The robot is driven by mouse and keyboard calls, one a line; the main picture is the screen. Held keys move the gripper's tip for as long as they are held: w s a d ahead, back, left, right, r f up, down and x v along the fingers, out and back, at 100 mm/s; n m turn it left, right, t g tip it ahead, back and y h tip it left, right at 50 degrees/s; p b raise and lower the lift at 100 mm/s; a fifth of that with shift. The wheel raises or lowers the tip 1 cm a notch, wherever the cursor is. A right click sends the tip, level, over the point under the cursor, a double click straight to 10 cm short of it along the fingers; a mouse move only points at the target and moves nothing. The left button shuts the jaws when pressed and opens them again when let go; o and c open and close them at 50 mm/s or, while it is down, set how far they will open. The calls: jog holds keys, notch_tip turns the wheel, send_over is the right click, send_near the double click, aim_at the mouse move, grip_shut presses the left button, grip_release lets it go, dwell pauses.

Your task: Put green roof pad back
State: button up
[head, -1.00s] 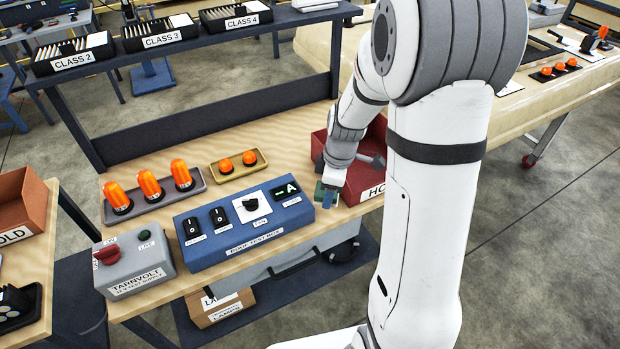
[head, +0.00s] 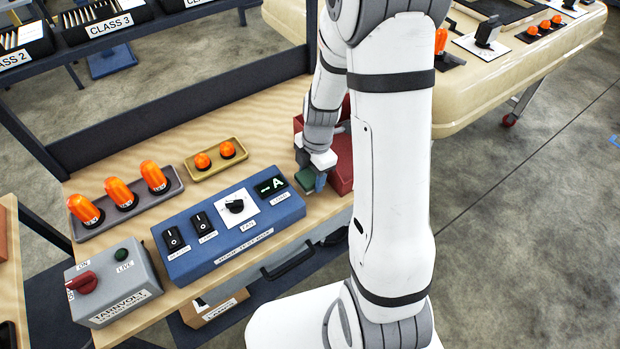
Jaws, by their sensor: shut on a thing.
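My gripper (head: 316,181) is at the right end of the wooden bench, just right of the blue roof test box and in front of the red bin. It is shut on a small dark green block (head: 306,180), which looks like the green roof pad; the jaws hide part of it. The block appears held above the bench, though its exact height is hard to tell. The cream cab roof (head: 470,95) is at the upper right, with orange lamps (head: 543,26) and a black switch on a white plate (head: 488,32) on it.
The blue roof test box (head: 222,262) and grey supply box (head: 120,300) stand along the bench front. Behind are a grey tray (head: 172,184) of orange beacons and a yellow tray (head: 218,167) of small orange lamps. The red bin (head: 342,160) is partly behind my arm. Floor at right is clear.

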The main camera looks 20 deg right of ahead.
aim_at(312, 174)
jog(key=shift+f, duration=1.3)
jog(key=shift+f, duration=0.2)
jog(key=o, duration=1)
jog(key=shift+c, duration=0.2)
jog(key=shift+r, duration=0.15)
